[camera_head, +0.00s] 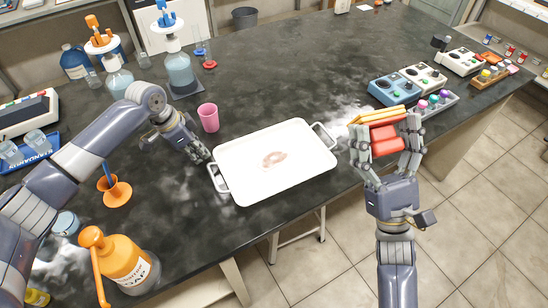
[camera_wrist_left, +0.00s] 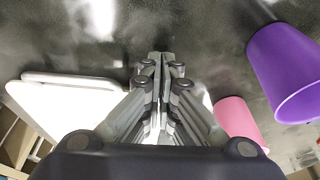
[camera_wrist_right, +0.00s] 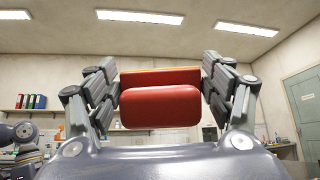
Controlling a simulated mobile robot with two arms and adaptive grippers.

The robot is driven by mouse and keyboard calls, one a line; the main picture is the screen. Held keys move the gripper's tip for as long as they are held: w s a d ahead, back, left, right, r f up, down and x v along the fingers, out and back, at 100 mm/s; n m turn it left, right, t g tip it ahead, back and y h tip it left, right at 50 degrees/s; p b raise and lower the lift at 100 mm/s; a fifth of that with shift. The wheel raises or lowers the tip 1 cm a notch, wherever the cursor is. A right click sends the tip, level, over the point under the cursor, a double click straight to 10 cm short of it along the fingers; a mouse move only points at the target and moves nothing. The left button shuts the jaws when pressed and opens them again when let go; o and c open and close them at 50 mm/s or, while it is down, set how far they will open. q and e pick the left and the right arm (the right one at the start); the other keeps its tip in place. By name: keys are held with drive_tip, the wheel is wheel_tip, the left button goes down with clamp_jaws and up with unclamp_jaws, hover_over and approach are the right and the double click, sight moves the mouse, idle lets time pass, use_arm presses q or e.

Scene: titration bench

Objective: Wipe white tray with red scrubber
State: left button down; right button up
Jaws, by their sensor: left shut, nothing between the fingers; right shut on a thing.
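The white tray (camera_head: 300,165) lies flat on the dark bench in the head view, with a handle at each end. A faint reddish-brown stain (camera_head: 274,159) marks its middle. My right gripper (camera_head: 385,134) is shut on the red scrubber (camera_head: 388,139), which has a yellow-orange layer. It holds it to the right of the tray, apart from it. The red scrubber also fills the space between the fingers in the right wrist view (camera_wrist_right: 160,107). My left gripper (camera_head: 203,156) is shut and empty beside the tray's left handle. The tray's edge shows in the left wrist view (camera_wrist_left: 65,105).
A pink cup (camera_head: 208,118) stands behind my left gripper. A purple cup (camera_wrist_left: 287,72) shows in the left wrist view. An orange soap bottle (camera_head: 127,262) and orange funnel (camera_head: 115,190) stand at left. Blue and white devices (camera_head: 397,88) stand at right. The bench behind the tray is clear.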

use_arm(q)
drive_tip(key=shift+r+p, duration=2.8)
drive_tip(key=shift+p, duration=0.1)
use_arm(e)
drive_tip(key=shift+r, duration=3.25)
drive_tip(key=shift+f, duration=0.1)
use_arm(q)
drive_tip(key=shift+a+r, duration=0.1)
drive_tip(key=shift+r, duration=0.05)
drive_tip(key=v, duration=1.1)
drive_tip(key=shift+r, duration=0.3)
